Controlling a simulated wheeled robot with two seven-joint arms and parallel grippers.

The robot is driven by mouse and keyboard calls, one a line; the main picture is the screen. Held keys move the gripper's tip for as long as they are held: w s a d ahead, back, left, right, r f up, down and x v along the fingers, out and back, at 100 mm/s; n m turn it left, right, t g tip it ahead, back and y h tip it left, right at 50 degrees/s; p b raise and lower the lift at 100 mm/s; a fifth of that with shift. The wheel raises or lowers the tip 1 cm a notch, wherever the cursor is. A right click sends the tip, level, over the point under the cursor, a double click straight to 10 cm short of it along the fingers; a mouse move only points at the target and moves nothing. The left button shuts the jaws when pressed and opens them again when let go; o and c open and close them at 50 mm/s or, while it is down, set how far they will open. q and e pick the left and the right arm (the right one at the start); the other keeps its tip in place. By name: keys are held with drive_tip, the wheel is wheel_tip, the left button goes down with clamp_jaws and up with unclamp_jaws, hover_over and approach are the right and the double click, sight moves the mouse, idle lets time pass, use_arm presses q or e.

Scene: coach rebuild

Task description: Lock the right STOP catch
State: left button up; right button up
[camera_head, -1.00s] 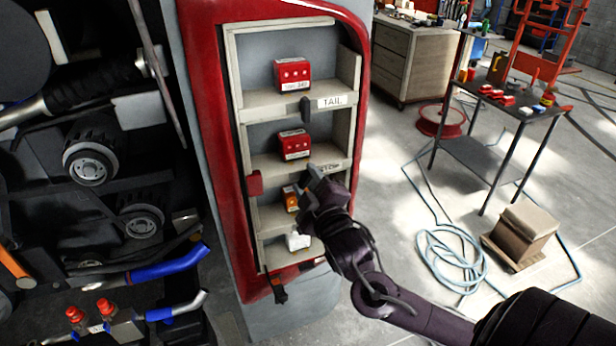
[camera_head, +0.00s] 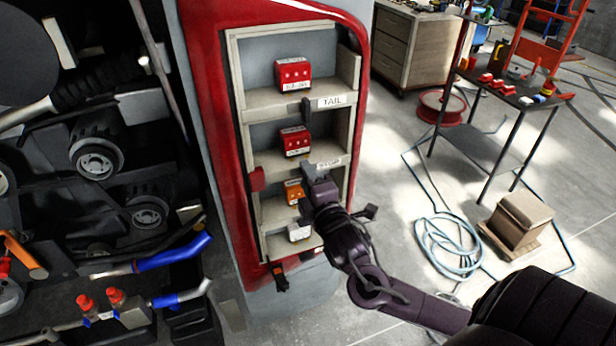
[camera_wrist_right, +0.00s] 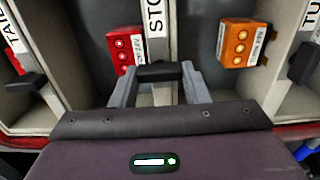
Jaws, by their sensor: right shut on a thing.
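The STOP catch (camera_wrist_right: 160,71) is a small black block on the shelf edge beside the STOP label (camera_wrist_right: 155,16) in the right wrist view. My right gripper (camera_wrist_right: 160,84) is shut on it, one grey finger on each side. In the head view my right gripper (camera_head: 312,176) is at the shelf edge by the STOP label (camera_head: 328,163) and hides the catch. The catch's exact angle is hard to tell. My left gripper is not in view.
The red-framed cabinet holds red relay boxes (camera_head: 293,73) (camera_head: 295,141), an orange box (camera_head: 294,191) and a white box (camera_head: 299,232). The TAIL catch (camera_head: 307,109) is above. Engine parts crowd the left. Open floor lies right, with a coiled hose (camera_head: 447,246) and cardboard box (camera_head: 520,220).

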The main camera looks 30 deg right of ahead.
idle(0.3)
drive_tip(key=o, duration=1)
drive_tip(key=b+v, duration=0.3)
drive_tip(key=v, duration=0.4)
drive_tip(key=shift+s, duration=0.4)
